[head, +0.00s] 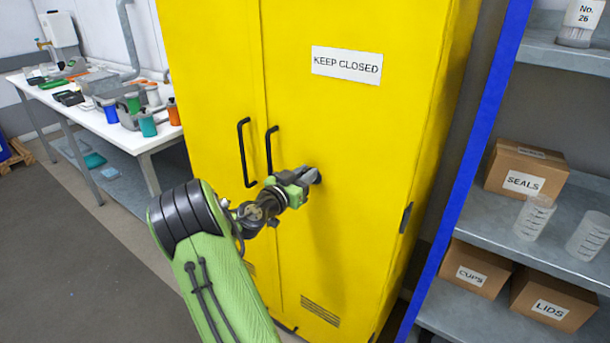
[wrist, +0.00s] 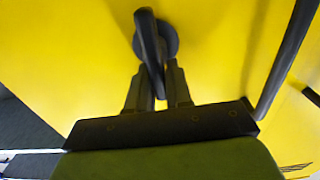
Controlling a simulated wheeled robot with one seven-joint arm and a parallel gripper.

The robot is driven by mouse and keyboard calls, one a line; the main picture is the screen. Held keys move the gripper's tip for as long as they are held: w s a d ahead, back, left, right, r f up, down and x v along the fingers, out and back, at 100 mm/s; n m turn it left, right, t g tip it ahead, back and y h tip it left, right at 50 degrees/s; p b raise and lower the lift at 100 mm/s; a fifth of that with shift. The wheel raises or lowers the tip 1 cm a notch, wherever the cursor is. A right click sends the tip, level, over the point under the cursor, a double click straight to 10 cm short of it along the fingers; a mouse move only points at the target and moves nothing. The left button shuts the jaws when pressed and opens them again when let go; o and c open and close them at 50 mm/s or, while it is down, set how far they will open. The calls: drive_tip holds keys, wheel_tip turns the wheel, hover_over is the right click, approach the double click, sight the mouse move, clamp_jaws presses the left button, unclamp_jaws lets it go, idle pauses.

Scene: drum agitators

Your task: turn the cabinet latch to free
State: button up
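The latch is a dark lever on a round base (wrist: 170,38) on the yellow cabinet door (head: 345,130). In the wrist view the lever stands nearly upright, its lower end tilted slightly right. My gripper (wrist: 157,72) has its two fingers on either side of the lever's lower part, with almost no gap showing, and looks shut on it. In the head view my gripper (head: 306,176) reaches the right door, right of the door handles, and mostly hides the latch. Both cabinet doors look closed.
Two black bar handles (head: 246,152) stand left of my gripper; one bar (wrist: 290,55) shows close by on the right in the wrist view. A blue-posted shelf (head: 480,150) with boxes stands right. A white bench (head: 140,135) with bottles stands left. Grey floor at left is clear.

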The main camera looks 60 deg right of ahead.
clamp_jaws()
drive_tip(key=shift+w, duration=0.1)
drive_tip(key=n, duration=0.2)
drive_tip(key=w+n, duration=0.1)
drive_tip(key=n, duration=0.1)
drive_tip(key=shift+f+n, duration=0.1)
drive_tip(key=shift+n, duration=0.2)
drive_tip(key=shift+w+d+f+n+p, duration=0.1)
drive_tip(key=shift+w+f+n+p, duration=0.25)
drive_tip(key=shift+n+p, duration=1.25)
drive_tip(key=shift+w+f+n+p, duration=0.1)
drive_tip(key=shift+f+n+p, duration=0.3)
drive_tip(key=shift+n, duration=2.45)
drive_tip(key=shift+w+d+f+n+p, duration=0.1)
drive_tip(key=shift+w+f+n+p, duration=0.25)
drive_tip(key=shift+n+p, duration=1.25)
drive_tip(key=shift+s+f+n+b, duration=0.15)
drive_tip(key=shift+n+b, duration=0.55)
drive_tip(key=shift+n, duration=0.05)
